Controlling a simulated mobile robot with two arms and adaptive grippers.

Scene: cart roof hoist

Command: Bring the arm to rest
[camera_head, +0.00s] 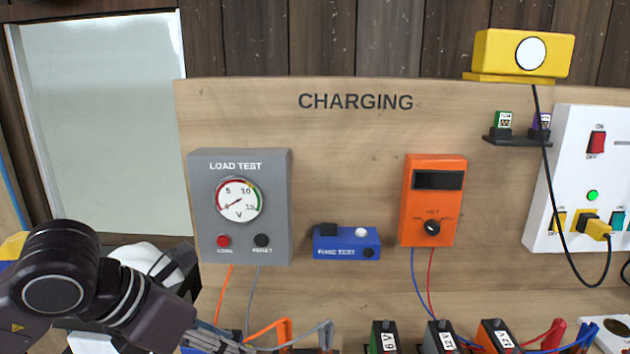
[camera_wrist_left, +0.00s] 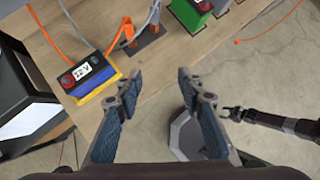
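My left arm comes in at the lower left of the head view. Its gripper (camera_head: 222,342) is at the bottom edge there, partly cut off, near the orange and grey leads. In the left wrist view my left gripper (camera_wrist_left: 158,88) is open, with two blue-padded fingers wide apart and nothing between them. It is over the front edge of the wooden bench (camera_wrist_left: 147,86), with floor below. A dark arm at the right of that view, which looks like my right one, ends in a small gripper (camera_wrist_left: 231,114); its finger state is too small to tell.
A 12 V battery (camera_wrist_left: 92,75) with a blue and yellow casing is on the bench near the left fingers. Several batteries (camera_head: 384,338) line the bench. Load tester (camera_head: 275,185), blue fuse tester (camera_head: 347,243) and orange meter (camera_head: 435,200) are on the back board.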

